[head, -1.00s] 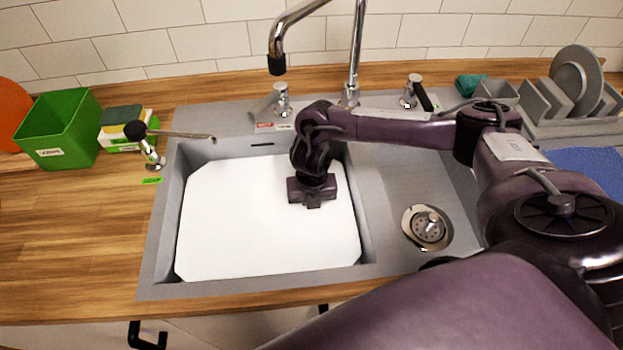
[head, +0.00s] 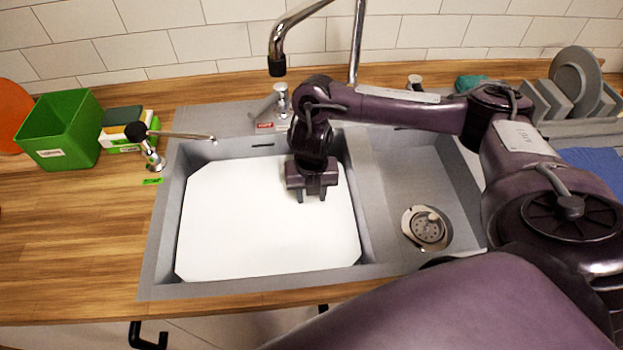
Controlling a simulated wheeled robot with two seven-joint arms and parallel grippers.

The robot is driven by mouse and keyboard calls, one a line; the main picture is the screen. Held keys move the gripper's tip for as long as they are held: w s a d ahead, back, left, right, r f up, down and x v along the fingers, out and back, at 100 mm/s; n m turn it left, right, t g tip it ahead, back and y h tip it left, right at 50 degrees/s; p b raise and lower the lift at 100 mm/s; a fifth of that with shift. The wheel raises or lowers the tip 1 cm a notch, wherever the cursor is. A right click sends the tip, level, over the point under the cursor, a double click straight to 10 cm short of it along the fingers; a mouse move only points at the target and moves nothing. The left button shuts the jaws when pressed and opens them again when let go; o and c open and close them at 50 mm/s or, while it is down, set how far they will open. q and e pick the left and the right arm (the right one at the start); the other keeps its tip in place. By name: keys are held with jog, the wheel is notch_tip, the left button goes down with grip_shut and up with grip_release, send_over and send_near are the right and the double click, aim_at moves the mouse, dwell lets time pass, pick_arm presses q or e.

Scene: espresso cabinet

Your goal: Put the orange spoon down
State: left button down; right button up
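I cannot see an orange spoon in the head view. My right gripper (head: 312,197) points down over the left sink basin, above the upper right part of a white flat surface (head: 255,225). Its two short fingers show apart with a gap between them, and nothing shows in the gap. I cannot tell how high the fingertips are above the white surface. My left gripper is not in view.
A grey sink (head: 160,245) has a smaller right basin with a drain (head: 427,229). A chrome tap (head: 357,45) stands behind. At left are a green box (head: 62,130), sponges (head: 124,116) and a black-tipped spout (head: 180,134). A dish rack with grey plates (head: 575,75) stands at right.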

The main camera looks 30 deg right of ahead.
aim_at(312, 210)
notch_tip(312, 210, up, 6)
jog(key=p, duration=0.2)
dwell(0.6)
